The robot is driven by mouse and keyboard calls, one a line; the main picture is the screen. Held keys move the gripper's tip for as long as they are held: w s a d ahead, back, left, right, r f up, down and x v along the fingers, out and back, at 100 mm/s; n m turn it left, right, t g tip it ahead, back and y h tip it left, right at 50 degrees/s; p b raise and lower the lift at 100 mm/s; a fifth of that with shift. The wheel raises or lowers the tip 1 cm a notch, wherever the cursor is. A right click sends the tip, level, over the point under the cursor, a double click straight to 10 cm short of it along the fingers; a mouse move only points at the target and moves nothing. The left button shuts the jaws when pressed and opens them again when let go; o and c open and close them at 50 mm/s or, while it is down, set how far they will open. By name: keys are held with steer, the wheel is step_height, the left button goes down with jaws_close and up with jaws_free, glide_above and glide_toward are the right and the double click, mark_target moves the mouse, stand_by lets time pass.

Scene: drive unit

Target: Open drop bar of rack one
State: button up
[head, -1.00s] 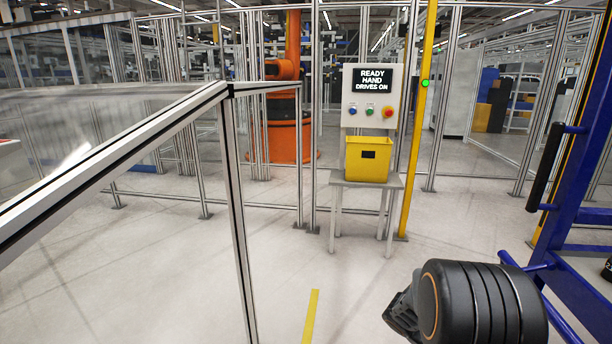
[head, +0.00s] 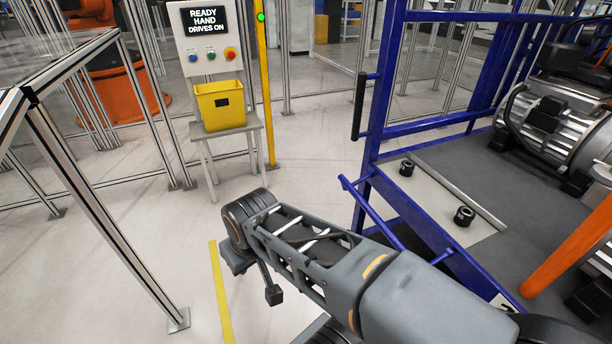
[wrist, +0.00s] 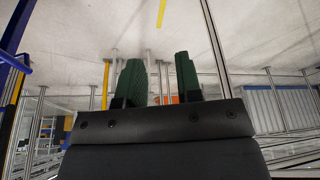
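The blue rack (head: 371,150) stands right of centre in the head view, with a dark deck carrying metal drive units (head: 560,125). A slanted blue bar (head: 392,213) runs along its near side on short brackets. An orange bar (head: 575,245) slopes up at the right edge. I cannot tell which bar is the drop bar. My arm crosses the lower middle, in front of the rack's near side. My gripper (wrist: 158,62) shows in the wrist view with two green fingers apart and nothing between them. It is clear of the rack, whose blue frame shows at the left edge there.
A yellow bin (head: 221,105) stands on a small table below a control panel (head: 208,40) reading "READY HAND DRIVES ON". A black handle (head: 359,105) juts from the rack post. A fence post (head: 110,225) stands at left. Floor around the yellow line (head: 220,290) is clear.

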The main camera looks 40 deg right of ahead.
steer(key=o, duration=0.4)
steer(key=d+f+g+b, duration=0.1)
steer(key=d+f+b, duration=0.1)
steer(key=f, duration=0.2)
steer(key=d+f+g+h+b, duration=0.1)
steer(key=d+f+b, duration=0.1)
steer(key=f, duration=0.3)
steer(key=d+f+m+g+b, duration=0.1)
steer(key=d+f+b, duration=0.1)
steer(key=f+b, duration=0.1)
steer(key=shift+w+f+b, duration=0.3)
steer(key=shift+f+b, duration=0.1)
steer(key=shift+f, duration=0.45)
steer(key=m+g+h+b, duration=0.3)
steer(key=g+h+b, duration=0.5)
steer(key=h, duration=0.9)
glide_toward(373, 215)
steer(key=shift+t, duration=0.8)
steer(key=x, duration=0.3)
steer(key=b+x, duration=0.1)
steer(key=x, duration=0.6)
steer(key=shift+d+f, duration=0.3)
steer(key=shift+d, duration=0.15)
steer(key=shift+c, duration=0.4)
jaws_close()
